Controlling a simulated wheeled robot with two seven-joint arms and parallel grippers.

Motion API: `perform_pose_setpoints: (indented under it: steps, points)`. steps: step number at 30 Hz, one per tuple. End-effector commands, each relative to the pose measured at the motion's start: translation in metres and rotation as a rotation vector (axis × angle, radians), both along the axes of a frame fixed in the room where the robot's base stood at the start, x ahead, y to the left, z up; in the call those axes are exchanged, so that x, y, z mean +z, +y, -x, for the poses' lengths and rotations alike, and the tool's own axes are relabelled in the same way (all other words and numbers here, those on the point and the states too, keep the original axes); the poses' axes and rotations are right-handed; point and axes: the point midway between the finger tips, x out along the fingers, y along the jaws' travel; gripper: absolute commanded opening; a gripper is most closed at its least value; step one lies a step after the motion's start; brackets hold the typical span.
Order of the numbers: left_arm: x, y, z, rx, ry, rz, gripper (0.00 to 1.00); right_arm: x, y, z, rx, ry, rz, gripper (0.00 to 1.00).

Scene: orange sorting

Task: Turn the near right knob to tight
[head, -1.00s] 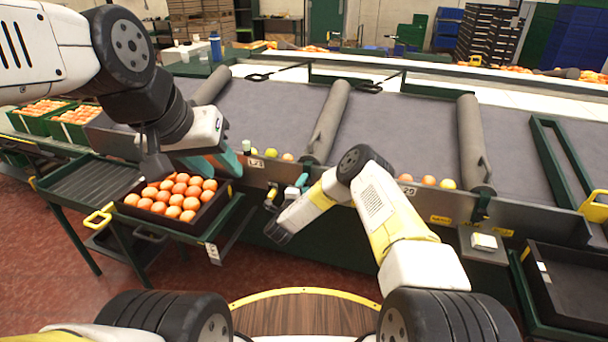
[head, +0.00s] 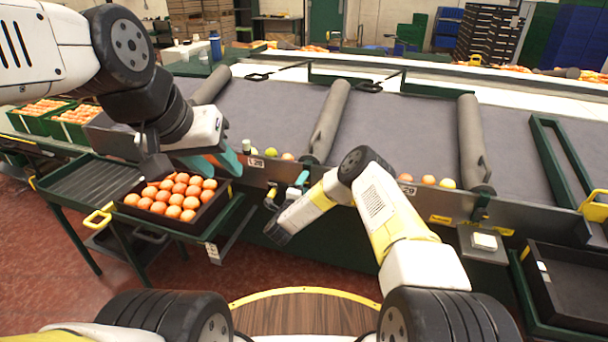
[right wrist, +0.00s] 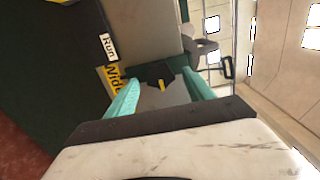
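A dark knob (right wrist: 150,74) with a yellow pointer mark (right wrist: 162,86) sits on the machine's front panel in the right wrist view. My right gripper (right wrist: 160,92) has its two teal fingers apart, one on each side of this knob; I cannot tell whether they touch it. In the head view my right gripper (head: 299,184) is at the front rail, and its arm hides the panel there.
A dark tray of oranges (head: 192,221) stands on a green stand at left. Grey rollers (head: 328,118) divide the conveyor (head: 270,108). Several fruits lie along the front rail. A small box (head: 484,241) and an empty dark tray (head: 575,287) are at right.

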Motion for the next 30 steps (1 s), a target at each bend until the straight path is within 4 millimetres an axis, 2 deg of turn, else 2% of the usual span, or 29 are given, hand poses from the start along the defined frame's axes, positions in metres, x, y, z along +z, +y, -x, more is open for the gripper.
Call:
perform_pose_setpoints:
  steps: [10, 21, 25, 30]
  points:
    - [0.000, 0.000, 0.000, 0.000, 0.000, 0.000, 0.38, 0.001, 0.002, 0.004, 0.001, -0.002, 0.001, 0.61]
    - [0.000, 0.000, 0.000, 0.000, 0.000, 0.000, 0.38, 0.000, 0.020, 0.060, 0.002, 0.001, 0.000, 0.61]
    - [0.000, 0.000, 0.000, 0.000, 0.000, 0.000, 0.38, 0.000, 0.023, 0.071, 0.000, -0.001, 0.000, 0.61]
    - [0.000, 0.000, 0.000, 0.000, 0.000, 0.000, 0.38, 0.000, 0.024, 0.074, 0.000, -0.001, 0.000, 0.61]
